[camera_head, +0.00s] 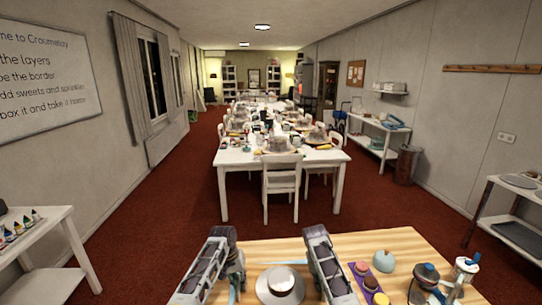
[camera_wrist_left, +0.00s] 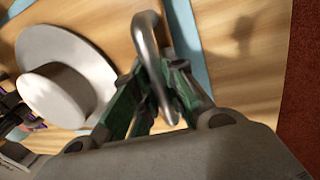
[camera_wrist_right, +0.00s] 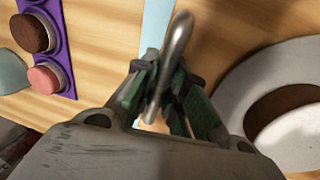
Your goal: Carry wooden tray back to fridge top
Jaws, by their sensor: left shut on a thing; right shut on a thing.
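Another metal handle (camera_wrist_right: 180,38) is held between the shut fingers of my right gripper (camera_wrist_right: 163,88). What lies under the board is hidden.
A long white table (camera_head: 245,158) with chairs (camera_head: 282,178) stands ahead.

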